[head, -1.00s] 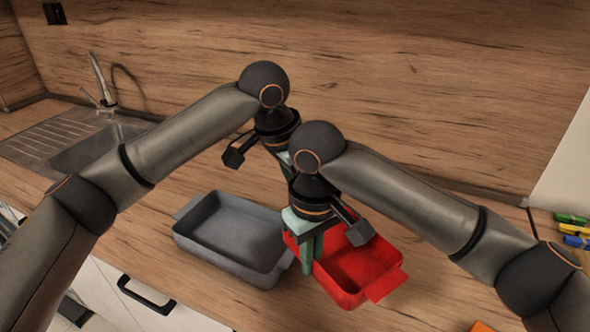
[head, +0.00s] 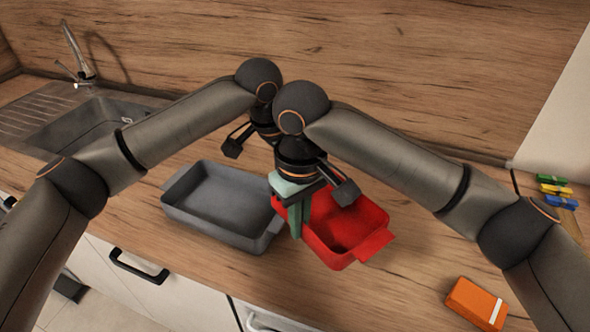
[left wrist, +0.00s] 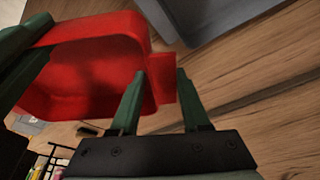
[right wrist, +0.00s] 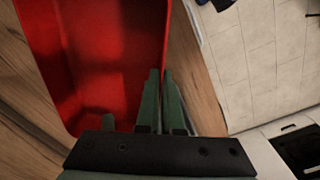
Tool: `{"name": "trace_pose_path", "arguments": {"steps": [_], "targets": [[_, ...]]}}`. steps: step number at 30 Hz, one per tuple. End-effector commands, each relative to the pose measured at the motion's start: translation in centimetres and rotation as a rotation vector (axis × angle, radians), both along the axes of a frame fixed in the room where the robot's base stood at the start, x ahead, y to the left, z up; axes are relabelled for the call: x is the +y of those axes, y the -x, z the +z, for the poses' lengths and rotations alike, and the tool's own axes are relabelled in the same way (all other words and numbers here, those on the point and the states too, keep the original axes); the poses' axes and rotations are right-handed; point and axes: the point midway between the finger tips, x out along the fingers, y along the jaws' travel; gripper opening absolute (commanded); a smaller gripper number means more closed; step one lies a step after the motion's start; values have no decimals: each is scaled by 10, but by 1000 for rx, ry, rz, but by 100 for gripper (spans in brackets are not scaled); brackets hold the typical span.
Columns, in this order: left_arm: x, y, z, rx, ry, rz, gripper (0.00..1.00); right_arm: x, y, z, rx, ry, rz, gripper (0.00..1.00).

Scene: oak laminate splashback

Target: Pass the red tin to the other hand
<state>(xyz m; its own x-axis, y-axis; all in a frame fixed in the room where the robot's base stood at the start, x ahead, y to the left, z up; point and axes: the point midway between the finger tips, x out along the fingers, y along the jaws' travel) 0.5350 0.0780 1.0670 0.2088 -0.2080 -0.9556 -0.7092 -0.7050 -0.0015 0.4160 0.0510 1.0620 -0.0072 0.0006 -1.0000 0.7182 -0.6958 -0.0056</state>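The red tin (head: 362,224) is a rectangular dish with end handles, and it appears held above the counter. My right gripper (head: 297,232) is shut on its side wall; the right wrist view shows the wall of the red tin (right wrist: 110,60) between the close-set fingers (right wrist: 163,75). My left gripper is mostly hidden behind the right one in the head view. In the left wrist view, the left fingers (left wrist: 162,76) are apart at the handle end of the red tin (left wrist: 95,70), with the handle showing between them.
A grey tin (head: 190,218) lies on the counter just left of the red one. A sink (head: 85,120) is at the far left. An orange box (head: 476,303) lies at the front right, and coloured clips (head: 553,190) at the right edge. The wooden splashback stands behind.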

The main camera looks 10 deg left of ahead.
Motion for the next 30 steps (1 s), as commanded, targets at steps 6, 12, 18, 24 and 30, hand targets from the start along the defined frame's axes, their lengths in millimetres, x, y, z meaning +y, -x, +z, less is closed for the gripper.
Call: {"name": "trace_pose_path", "arguments": {"steps": [6,12,18,24,30], "targets": [[-2,2,1,2,4,-7,15,0,-1,0,-4,-3,-1,0],[-4,3,1,5,5,-11,0,0,-2,1,-7,-4,-2,0],[-5,4,0,6,5,-13,0,0,-3,1,-9,-5,-4,0],[-5,4,1,6,6,-12,0,0,-3,1,-9,-5,-5,16],[-3,2,1,3,4,-7,0,0,-2,1,-5,-2,-3,39]]}}
